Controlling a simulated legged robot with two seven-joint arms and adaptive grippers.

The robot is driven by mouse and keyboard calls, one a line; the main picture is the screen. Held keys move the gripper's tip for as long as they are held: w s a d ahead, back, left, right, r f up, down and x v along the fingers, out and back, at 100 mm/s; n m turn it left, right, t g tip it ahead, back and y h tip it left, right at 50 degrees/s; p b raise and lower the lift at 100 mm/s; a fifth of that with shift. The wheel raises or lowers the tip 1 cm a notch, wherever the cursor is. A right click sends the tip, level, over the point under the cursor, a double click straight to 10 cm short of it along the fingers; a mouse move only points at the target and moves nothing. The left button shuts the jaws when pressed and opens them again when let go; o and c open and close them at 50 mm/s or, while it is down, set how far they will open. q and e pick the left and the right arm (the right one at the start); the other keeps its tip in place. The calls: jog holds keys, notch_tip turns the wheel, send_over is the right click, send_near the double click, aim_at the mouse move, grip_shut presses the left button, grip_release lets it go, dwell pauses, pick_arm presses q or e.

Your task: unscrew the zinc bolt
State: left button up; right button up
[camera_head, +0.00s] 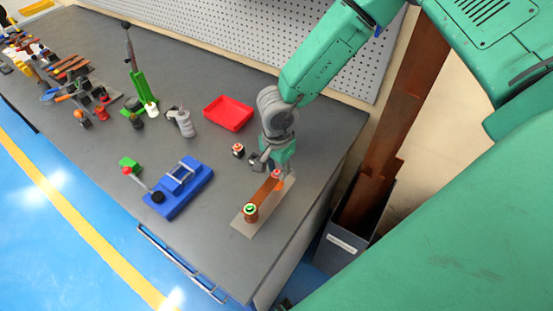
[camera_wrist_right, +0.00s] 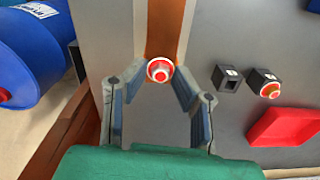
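A silver-headed bolt with a red ring (camera_wrist_right: 160,70) stands at the end of a copper bar (camera_wrist_right: 166,28) in the right wrist view. In the head view the bar (camera_head: 263,195) lies on a plate (camera_head: 240,224), with the red-ringed bolt (camera_head: 277,174) at the far end and a green-ringed bolt (camera_head: 250,209) at the near end. My right gripper (camera_wrist_right: 158,76) is open, with its fingers on either side of the red-ringed bolt. I cannot tell whether they touch it. My left gripper is not in view.
Two dark blocks stand beside the gripper: an empty one (camera_wrist_right: 228,77) and one holding a red-ringed bolt (camera_wrist_right: 263,82). A red tray (camera_head: 228,113) lies behind. A blue tool (camera_head: 180,188) stands left. A grey bin (camera_head: 345,245) with copper bars is beyond the table edge.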

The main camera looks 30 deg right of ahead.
dwell(0.3)
jog(key=shift+m, duration=0.6)
grip_shut()
